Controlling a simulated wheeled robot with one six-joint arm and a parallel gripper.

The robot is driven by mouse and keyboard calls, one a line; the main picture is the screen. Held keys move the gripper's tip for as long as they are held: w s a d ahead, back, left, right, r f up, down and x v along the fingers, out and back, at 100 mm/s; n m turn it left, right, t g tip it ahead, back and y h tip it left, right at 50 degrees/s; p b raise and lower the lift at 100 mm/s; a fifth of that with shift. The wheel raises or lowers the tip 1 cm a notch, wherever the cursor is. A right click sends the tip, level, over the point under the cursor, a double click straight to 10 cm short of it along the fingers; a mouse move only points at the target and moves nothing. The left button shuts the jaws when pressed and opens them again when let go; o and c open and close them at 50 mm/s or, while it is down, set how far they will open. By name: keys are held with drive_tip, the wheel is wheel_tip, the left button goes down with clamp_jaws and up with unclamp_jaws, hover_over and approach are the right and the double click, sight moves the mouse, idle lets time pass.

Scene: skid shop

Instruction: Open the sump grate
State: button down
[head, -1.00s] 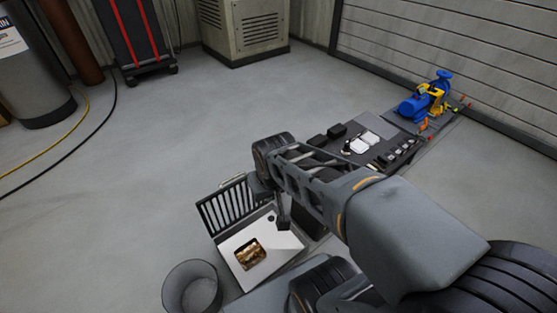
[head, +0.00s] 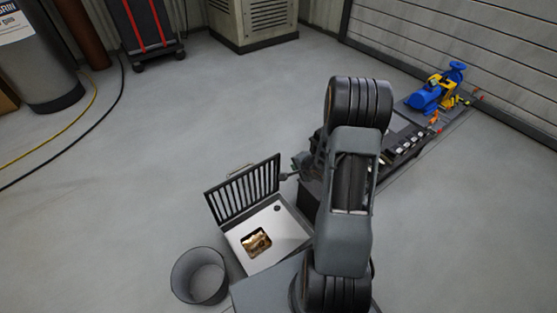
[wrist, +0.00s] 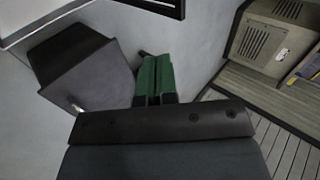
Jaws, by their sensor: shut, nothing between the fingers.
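The sump grate (head: 243,190), a dark barred panel with a handle on its top edge, stands raised and tilted at the back of the sump. The white sump top (head: 285,237) is uncovered, with a square opening (head: 256,242) showing brownish, shiny contents. My gripper (head: 287,176) is beside the grate's right edge; whether it touches the grate is unclear. In the wrist view its green fingers (wrist: 155,78) are shut and hold nothing. My arm hides part of the area right of the sump.
A grey bin (head: 198,277) stands at the sump's front left. A dark bench (head: 400,165) with small parts and a blue pump (head: 428,98) lie to the right. A cabinet (head: 252,22) and wheeled cart (head: 148,30) are at the back. Floor behind the grate is clear.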

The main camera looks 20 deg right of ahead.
drive_tip(key=b, duration=0.7)
approach(275, 159)
drive_tip(key=shift+x, duration=3.3)
drive_tip(key=shift+s, duration=0.1)
drive_tip(key=shift+r+p, duration=0.1)
drive_tip(key=shift+p, duration=0.35)
drive_tip(key=w+a+p, duration=0.1)
drive_tip(key=w+p, duration=0.6)
drive_tip(key=shift+w+a, duration=0.3)
drive_tip(key=shift+s, duration=0.1)
